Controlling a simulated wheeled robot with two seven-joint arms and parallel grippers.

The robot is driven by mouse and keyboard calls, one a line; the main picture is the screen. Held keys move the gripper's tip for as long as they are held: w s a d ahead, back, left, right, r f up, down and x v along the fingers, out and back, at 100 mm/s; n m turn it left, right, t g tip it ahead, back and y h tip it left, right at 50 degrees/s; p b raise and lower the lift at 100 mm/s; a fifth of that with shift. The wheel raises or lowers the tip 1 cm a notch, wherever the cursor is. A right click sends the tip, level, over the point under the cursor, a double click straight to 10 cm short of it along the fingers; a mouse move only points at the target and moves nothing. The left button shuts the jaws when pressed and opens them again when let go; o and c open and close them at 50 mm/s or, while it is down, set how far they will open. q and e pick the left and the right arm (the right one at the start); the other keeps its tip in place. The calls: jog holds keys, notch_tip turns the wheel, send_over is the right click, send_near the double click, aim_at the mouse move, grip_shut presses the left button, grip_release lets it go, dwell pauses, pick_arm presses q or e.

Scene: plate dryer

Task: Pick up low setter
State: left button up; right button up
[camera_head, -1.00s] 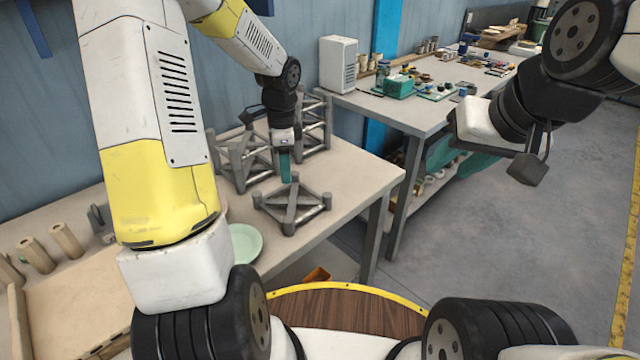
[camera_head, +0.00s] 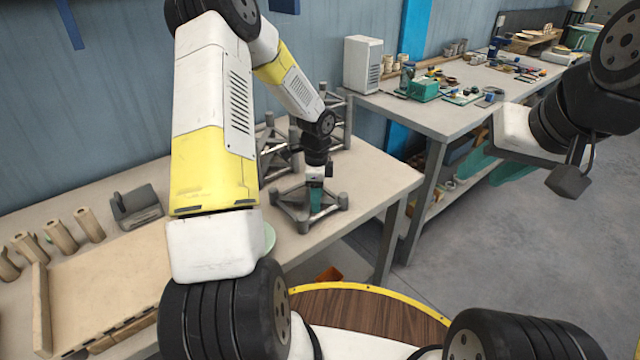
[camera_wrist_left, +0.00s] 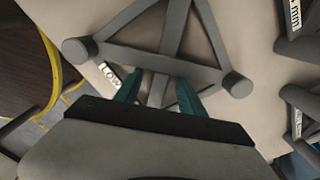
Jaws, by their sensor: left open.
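The low setter (camera_head: 335,198) is a low grey frame with round feet, lying flat on the near part of the table. In the left wrist view its triangular frame (camera_wrist_left: 180,62) shows a label reading "LOW" beside the left finger. My left gripper (camera_head: 316,205) points down over the setter's middle. Its teal fingers (camera_wrist_left: 159,95) are open, one on each side of a central bar of the frame. Whether they touch the bar cannot be told. My right gripper (camera_head: 568,180) hangs at the right, away from the table; its jaw state is unclear.
Taller grey setters (camera_head: 342,122) stand just behind the low setter, partly hidden by my left arm. A grey block-like holder (camera_head: 136,207) and wooden pegs (camera_head: 60,230) are at the left. A second table (camera_head: 440,115) with small items stands at the back right.

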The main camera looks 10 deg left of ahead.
pick_arm(q)
grip_shut()
dwell(1.4)
